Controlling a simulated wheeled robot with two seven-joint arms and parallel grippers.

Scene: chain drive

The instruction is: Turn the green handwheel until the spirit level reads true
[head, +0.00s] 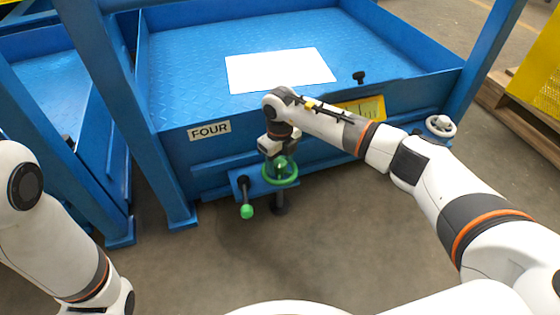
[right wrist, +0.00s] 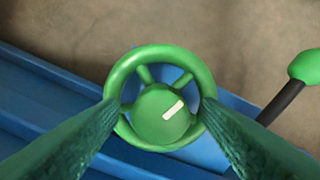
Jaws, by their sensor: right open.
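The green handwheel (head: 293,174) sits on a blue bracket low on the front of the blue platform marked FOUR. In the right wrist view the handwheel (right wrist: 160,118) lies flat to the camera, with a white mark on its hub pointing up and right. My right gripper (head: 279,160) is over the wheel. Its open fingers (right wrist: 158,110) stand at the left and right sides of the rim; I cannot tell whether they touch it. A yellow plate (head: 372,106) with dark marks, partly behind my right arm, is on the platform's front; no spirit-level bubble can be made out. My left gripper is out of view.
A green-knobbed lever (head: 246,211) hangs just left of the wheel. A white handwheel (head: 440,126) is at the platform's right corner. A white sheet (head: 280,70) lies on the platform (head: 190,60). Blue posts stand left and right. The floor in front is clear.

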